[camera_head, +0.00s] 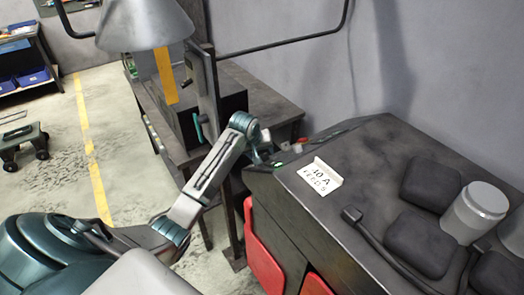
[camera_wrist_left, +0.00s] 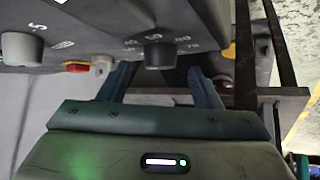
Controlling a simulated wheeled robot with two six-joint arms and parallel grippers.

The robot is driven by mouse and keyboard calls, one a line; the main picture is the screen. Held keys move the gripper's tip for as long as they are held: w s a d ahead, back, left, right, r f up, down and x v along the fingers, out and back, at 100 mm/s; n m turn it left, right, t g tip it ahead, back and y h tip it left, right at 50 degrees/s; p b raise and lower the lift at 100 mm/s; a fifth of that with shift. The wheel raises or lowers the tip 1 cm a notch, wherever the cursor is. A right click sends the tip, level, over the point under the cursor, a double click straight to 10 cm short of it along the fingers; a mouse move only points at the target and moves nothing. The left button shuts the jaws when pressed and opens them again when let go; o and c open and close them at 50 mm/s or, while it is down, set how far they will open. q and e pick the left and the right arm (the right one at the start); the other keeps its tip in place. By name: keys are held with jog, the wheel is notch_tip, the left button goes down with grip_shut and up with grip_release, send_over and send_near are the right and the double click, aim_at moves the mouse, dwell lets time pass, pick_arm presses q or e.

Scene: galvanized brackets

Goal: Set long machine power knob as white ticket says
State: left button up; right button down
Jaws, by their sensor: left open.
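The long dark machine (camera_head: 375,150) fills the right of the head view. A white ticket (camera_head: 318,177) lies on its top; its first line looks like "30 A" or "10 A", and the second is too small to read surely. My left gripper (camera_head: 266,156) is at the machine's far end panel. In the left wrist view its open fingers (camera_wrist_left: 158,72) stand either side of a dark round knob (camera_wrist_left: 158,54) with printed numbers around it. I cannot tell whether they touch it. The knob's pointer is hard to make out. My right gripper is out of view.
Another dark knob (camera_wrist_left: 22,48) and a red-and-yellow button (camera_wrist_left: 77,67) are on the same panel. Dark pads (camera_head: 420,242) and a grey cylinder (camera_head: 478,208) stand on the machine. Red panels (camera_head: 262,255) are on its side. A dark workbench (camera_head: 270,100) stands behind.

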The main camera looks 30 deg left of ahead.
pick_arm(q)
jog(key=shift+x, duration=1.15)
jog(key=shift+w+f, duration=0.2)
jog(key=shift+f, duration=0.05)
jog(key=shift+c, duration=0.5)
jog(key=c, duration=0.9)
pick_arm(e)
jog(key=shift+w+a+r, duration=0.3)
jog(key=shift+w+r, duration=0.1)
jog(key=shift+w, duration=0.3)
